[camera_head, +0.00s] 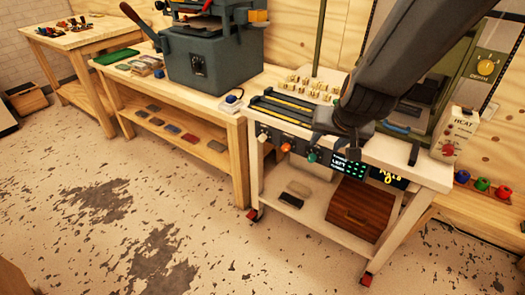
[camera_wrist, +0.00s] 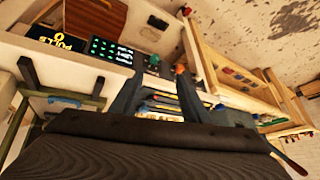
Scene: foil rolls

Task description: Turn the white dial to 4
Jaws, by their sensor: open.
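A row of three knobs sits on the front edge of the white cart (camera_head: 400,170). The white dial (camera_head: 263,137) is leftmost, then an orange knob (camera_head: 286,147) and a green knob (camera_head: 312,156). The marks on the white dial are too small to read. My gripper (camera_head: 338,142) is open and empty above the cart front, to the right of the white dial. In the wrist view, my gripper's fingers (camera_wrist: 163,76) point towards the green knob (camera_wrist: 154,60) and orange knob (camera_wrist: 180,69).
A dark display (camera_head: 350,167) with green lights is right of the knobs. Foil rolls or rails (camera_head: 285,108) lie on the cart top. A white HEAT box (camera_head: 455,133) stands at its right end. A grey press (camera_head: 205,60) stands on the left bench. The floor in front is clear.

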